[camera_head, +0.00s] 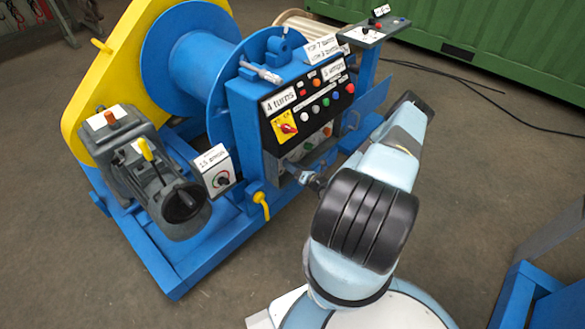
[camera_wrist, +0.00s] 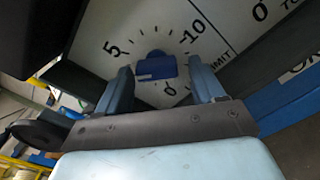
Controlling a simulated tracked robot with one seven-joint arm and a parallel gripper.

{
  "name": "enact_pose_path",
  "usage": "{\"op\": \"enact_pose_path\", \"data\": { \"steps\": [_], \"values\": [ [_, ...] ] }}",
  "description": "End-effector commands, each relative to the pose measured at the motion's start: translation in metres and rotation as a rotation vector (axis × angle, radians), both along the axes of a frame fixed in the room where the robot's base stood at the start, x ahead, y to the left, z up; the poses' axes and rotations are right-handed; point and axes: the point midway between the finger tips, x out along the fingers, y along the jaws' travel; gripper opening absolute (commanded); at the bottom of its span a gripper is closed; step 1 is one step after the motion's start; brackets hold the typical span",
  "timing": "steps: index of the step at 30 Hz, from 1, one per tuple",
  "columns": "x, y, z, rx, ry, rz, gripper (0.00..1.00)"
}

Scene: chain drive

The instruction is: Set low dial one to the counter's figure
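In the wrist view a white dial face (camera_wrist: 120,28) carries the figures 5, 10 and 0 with tick marks. A blue knob (camera_wrist: 156,66) sits at its middle. My gripper (camera_wrist: 160,72) has its two light blue fingers apart, one on each side of the knob, with gaps showing. I cannot tell how deep the fingers reach or exactly where the knob points. In the head view a sign reading "4 turns" (camera_head: 279,101) is on the blue control panel (camera_head: 252,150). My arm hides the lower right of that panel, and my fingertips cannot be made out there.
A blue cable drum (camera_head: 193,75) with a yellow guard (camera_head: 90,80) stands behind the panel. A grey motor (camera_head: 150,170) and a small dial box (camera_head: 215,170) are left of it. A green container (camera_head: 480,40) stands behind. The floor between is mostly open.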

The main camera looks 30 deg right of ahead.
Motion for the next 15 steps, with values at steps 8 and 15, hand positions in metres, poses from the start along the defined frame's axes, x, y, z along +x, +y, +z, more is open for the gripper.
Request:
{"op": "enact_pose_path", "data": {
  "steps": [8,15],
  "values": [
    [0.000,0.002,0.000,0.001,-0.001,0.003,0.76],
    [-0.015,-0.004,0.000,0.001,0.001,0.002,0.76]
  ]
}}
